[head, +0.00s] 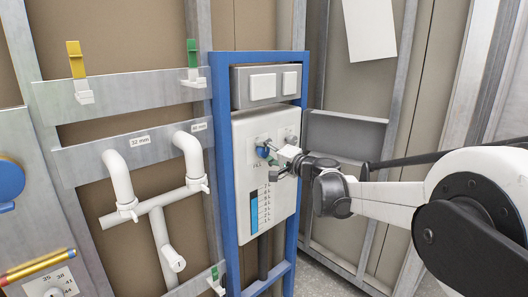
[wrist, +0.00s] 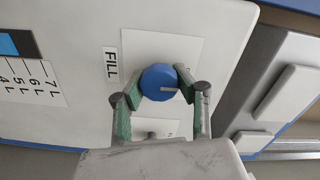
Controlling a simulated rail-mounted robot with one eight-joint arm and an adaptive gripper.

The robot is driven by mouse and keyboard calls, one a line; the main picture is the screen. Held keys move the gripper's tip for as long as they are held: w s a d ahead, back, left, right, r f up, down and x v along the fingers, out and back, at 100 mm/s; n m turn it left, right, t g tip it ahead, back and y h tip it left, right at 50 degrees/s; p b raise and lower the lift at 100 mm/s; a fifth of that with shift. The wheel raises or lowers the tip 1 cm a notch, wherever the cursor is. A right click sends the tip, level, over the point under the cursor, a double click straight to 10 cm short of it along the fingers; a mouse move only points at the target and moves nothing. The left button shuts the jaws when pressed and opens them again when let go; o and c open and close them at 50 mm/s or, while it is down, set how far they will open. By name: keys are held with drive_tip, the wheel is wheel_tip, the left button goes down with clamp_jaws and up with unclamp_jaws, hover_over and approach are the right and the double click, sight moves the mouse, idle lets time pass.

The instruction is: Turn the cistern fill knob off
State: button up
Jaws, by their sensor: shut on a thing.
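The cistern fill knob is a round blue knob (wrist: 158,76) on a white plate, beside a FILL label (wrist: 111,64) in the wrist view. A pale pointer mark on it points right in that view. My gripper (wrist: 160,84) is shut on the knob, with a green-padded finger on each side. In the head view the knob (head: 262,152) shows on the upper front of the white cistern (head: 280,215), partly covered by my gripper (head: 270,153), which reaches in from the right.
A level scale with a blue bar (head: 254,212) is below the knob. A second control (head: 291,138) sits right of it. A blue frame (head: 224,180) surrounds the cistern, with flush buttons (head: 263,86) above. White pipes (head: 120,180) stand out at left.

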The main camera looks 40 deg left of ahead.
drive_tip(key=o, duration=1.2)
drive_tip(key=d, duration=0.4)
drive_tip(key=s+d, duration=0.1)
drive_tip(key=d, duration=0.7)
drive_tip(key=shift+s, duration=0.4)
